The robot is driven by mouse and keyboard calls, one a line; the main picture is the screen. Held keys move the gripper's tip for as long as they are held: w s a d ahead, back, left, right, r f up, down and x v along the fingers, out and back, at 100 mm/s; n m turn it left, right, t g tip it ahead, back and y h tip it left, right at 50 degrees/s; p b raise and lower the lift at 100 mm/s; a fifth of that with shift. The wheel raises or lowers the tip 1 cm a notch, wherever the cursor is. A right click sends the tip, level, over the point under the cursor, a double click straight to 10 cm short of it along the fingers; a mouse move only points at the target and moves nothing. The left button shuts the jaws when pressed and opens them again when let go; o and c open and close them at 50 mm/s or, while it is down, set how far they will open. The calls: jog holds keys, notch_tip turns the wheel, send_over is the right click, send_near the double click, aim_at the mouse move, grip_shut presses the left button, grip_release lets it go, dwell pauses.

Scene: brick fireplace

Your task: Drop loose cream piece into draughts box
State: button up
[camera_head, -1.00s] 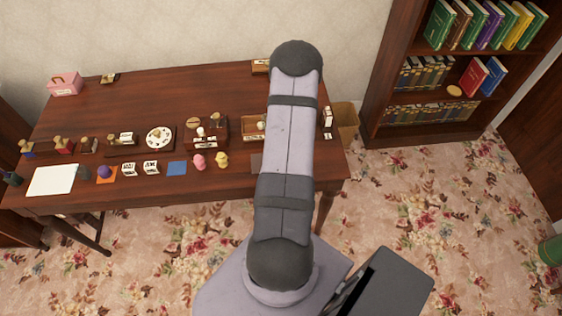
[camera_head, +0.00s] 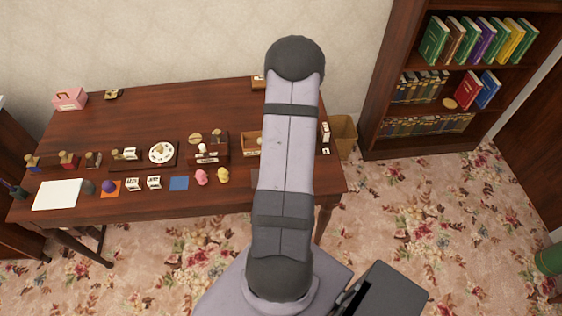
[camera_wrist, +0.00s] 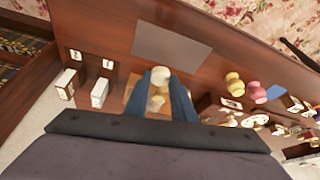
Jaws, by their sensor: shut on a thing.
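My gripper (camera_wrist: 164,85) is shut on a cream piece (camera_wrist: 161,76), which sits between the two blue-grey fingertips in the wrist view. Below it is the wooden draughts box (camera_wrist: 131,85), with cream pieces (camera_wrist: 155,103) showing between the fingers. The held piece looks to be above or near the box's edge; its height over the box cannot be told. In the head view the draughts box (camera_head: 246,149) is partly hidden behind my arm, and my gripper is hidden too.
A grey mat (camera_wrist: 172,46) lies beside the box. White domino-like blocks (camera_wrist: 100,92) stand on its left in the wrist view. Pink (camera_head: 201,177) and yellow (camera_head: 223,175) figures and a wooden case (camera_head: 209,157) stand nearby. The table's back (camera_head: 180,105) is largely clear.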

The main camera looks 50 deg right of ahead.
jog(key=shift+r, duration=0.3)
